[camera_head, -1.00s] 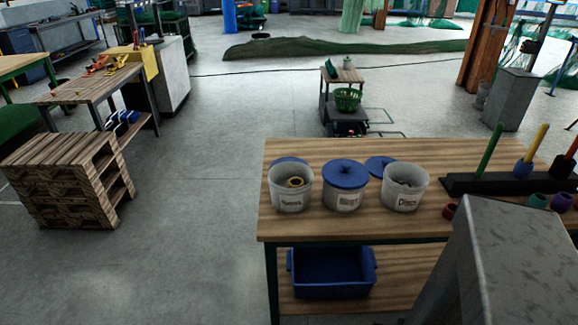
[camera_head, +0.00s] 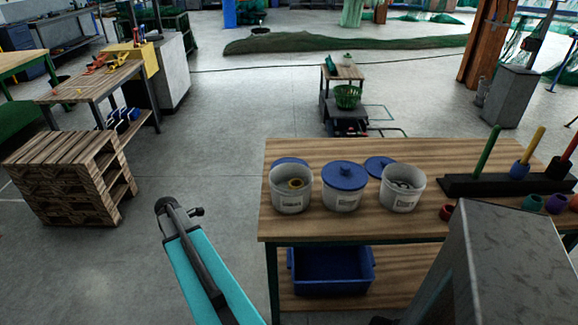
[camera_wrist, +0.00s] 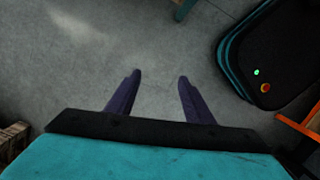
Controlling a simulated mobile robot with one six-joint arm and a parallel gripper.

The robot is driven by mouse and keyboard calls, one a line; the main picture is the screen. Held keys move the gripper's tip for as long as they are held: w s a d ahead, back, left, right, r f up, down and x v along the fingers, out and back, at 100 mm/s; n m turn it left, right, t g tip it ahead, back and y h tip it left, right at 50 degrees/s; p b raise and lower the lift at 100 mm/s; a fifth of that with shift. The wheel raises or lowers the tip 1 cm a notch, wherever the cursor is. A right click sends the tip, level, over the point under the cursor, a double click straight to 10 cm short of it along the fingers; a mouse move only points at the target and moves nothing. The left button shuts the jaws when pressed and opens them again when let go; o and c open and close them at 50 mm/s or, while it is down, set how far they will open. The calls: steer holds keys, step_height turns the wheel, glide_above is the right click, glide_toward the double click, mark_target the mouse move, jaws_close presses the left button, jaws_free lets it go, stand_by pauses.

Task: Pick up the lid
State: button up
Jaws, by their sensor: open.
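Three blue lids show in the head view. One lid (camera_head: 344,177) sits on the middle white bucket (camera_head: 341,201). Another lid (camera_head: 290,162) lies behind the left bucket (camera_head: 291,198), partly hidden by it. The third lid (camera_head: 379,164) lies on the table behind the right bucket (camera_head: 402,196). The left bucket is uncovered with a yellow ring inside; the right is uncovered with grey pieces inside. My gripper (camera_wrist: 160,76) is open in the wrist view, with two purple fingers apart and bare floor between them. No lid shows there.
The buckets stand on a wooden table (camera_head: 440,220) with a blue bin (camera_head: 330,270) on its lower shelf. A black peg rack (camera_head: 490,185) and several coloured rings stand at its right. Wooden pallets (camera_head: 70,180) are stacked at left. Open floor lies between pallets and table.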

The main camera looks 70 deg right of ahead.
steer(key=s+d+r+n+h+p, duration=0.1)
steer(key=s+d+r+n, duration=0.3)
steer(key=d+r, duration=1.3)
steer(key=s+d+r+n+h+p, duration=0.1)
steer(key=s+d+r+h, duration=0.1)
steer(key=s+d+r, duration=1.3)
steer(key=shift+d+r+p, duration=0.35)
steer(key=shift+d+r, duration=0.45)
steer(key=shift+d, duration=0.45)
steer(key=shift+w, duration=0.1)
steer(key=p, duration=0.1)
glide_above(289, 162)
steer(key=w+a, duration=0.1)
steer(key=a, duration=0.1)
steer(key=shift+w+a+f, duration=0.1)
steer(key=shift+w+f, duration=0.05)
steer(key=shift+f, duration=3.9)
steer(key=shift+p+x, duration=1)
steer(key=shift+x, duration=1.6)
steer(key=shift+r, duration=0.1)
